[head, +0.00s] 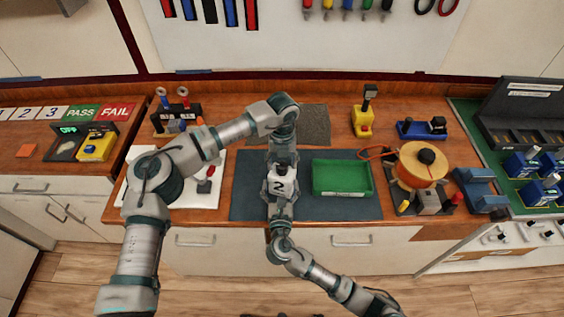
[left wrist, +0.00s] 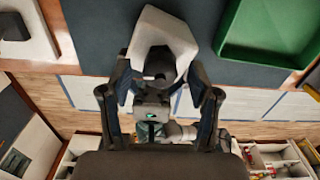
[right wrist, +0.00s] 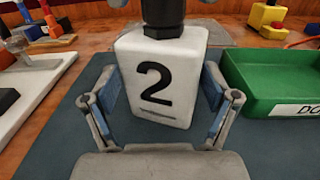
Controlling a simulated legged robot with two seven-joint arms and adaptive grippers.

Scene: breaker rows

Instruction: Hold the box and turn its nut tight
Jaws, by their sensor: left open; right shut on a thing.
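The white box marked 2 (head: 281,186) is over the dark blue mat (head: 345,205); I cannot tell whether it rests on it. In the right wrist view the box (right wrist: 160,85) has its numbered face toward me. My right gripper (right wrist: 160,97) is shut on its two sides. A dark nut (right wrist: 163,17) is on top of the box; its upper part is cut off there. My left gripper (left wrist: 160,72) is open above the box, one finger on each side of the nut (left wrist: 160,66), with gaps visible. The head view mostly hides the nut behind the left gripper.
A green tray (head: 342,178) stands close right of the box. A white board with a red-tipped part (head: 205,187) lies left. An orange round device (head: 420,166) stands farther right. A grey textured pad (head: 316,122) lies behind; the mat's front right is clear.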

